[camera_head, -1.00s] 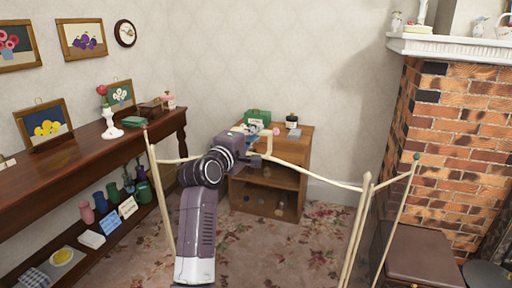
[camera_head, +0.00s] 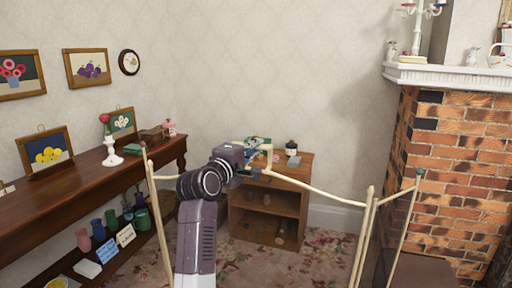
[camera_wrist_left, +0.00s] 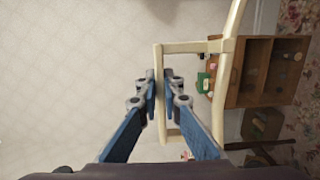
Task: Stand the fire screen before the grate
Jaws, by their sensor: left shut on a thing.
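My left gripper (camera_head: 258,168) is at the small handle (camera_head: 270,153) on top of the screen's middle. In the left wrist view the fingers (camera_wrist_left: 160,98) are shut on one bar of the rectangular handle (camera_wrist_left: 183,45). I cannot make out the grate. My right gripper is not in view.
The brick fireplace (camera_head: 445,150) with a white mantel (camera_head: 440,75) stands at right. A brown seat-like top (camera_head: 425,270) is low in front of it. A small wooden cabinet (camera_head: 265,200) stands behind the screen. A long dark sideboard (camera_head: 60,190) runs along the left.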

